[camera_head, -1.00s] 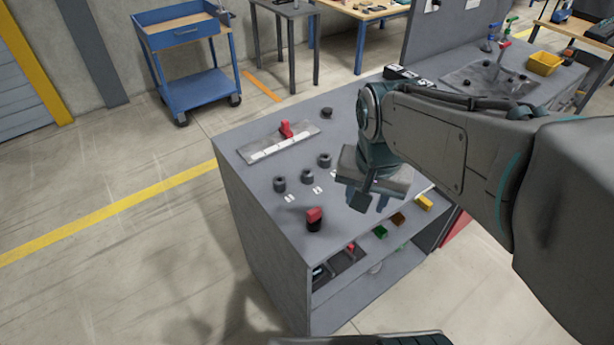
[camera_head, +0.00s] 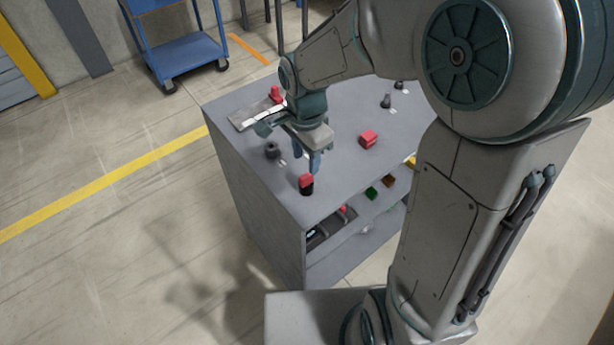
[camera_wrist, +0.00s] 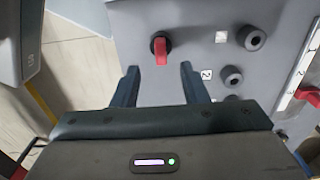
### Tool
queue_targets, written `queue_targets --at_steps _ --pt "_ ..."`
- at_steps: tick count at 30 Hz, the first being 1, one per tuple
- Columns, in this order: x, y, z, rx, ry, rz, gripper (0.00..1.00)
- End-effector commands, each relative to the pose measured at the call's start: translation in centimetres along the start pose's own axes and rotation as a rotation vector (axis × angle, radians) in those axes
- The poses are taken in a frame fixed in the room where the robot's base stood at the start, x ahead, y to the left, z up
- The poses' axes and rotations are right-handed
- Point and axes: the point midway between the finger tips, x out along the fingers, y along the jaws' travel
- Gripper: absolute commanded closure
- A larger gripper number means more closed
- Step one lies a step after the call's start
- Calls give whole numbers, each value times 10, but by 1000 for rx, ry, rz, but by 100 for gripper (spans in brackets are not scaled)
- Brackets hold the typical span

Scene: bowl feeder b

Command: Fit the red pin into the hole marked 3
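A red-topped pin with a black round base (camera_head: 306,185) stands at the table's front-left corner; the wrist view shows it too (camera_wrist: 160,48). My gripper (camera_head: 306,166) is above and just behind it, open and empty. In the wrist view its fingers (camera_wrist: 160,70) are apart, with the red top beyond and between the tips. Black round sockets stand on the table, one (camera_wrist: 254,38) beside a white label (camera_wrist: 221,36), another (camera_wrist: 232,75) beside a label reading 2 (camera_wrist: 206,74). I cannot read a 3. My gripper hides part of the socket row in the head view.
A grey plate (camera_head: 244,118) with a red upright piece (camera_head: 276,93) lies at the table's back left. A red block (camera_head: 368,140) lies right of my gripper. Small dark parts (camera_head: 386,102) stand farther back. Shelves below the tabletop hold coloured blocks.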

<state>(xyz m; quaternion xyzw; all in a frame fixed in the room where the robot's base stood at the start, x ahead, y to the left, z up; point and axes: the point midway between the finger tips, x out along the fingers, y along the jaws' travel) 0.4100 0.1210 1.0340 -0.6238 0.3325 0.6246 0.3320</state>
Motion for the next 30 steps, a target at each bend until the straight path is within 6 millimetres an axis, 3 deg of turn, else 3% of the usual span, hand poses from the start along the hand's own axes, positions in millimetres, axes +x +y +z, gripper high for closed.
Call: queue_targets --at_steps 8,18,27,30 --pt "19 0 0 -2 -1 3 60" --pt "59 -2 -2 -2 0 1 60" --pt "64 -2 -2 -2 1 -1 60" --pt "63 -2 -2 -2 1 -1 85"
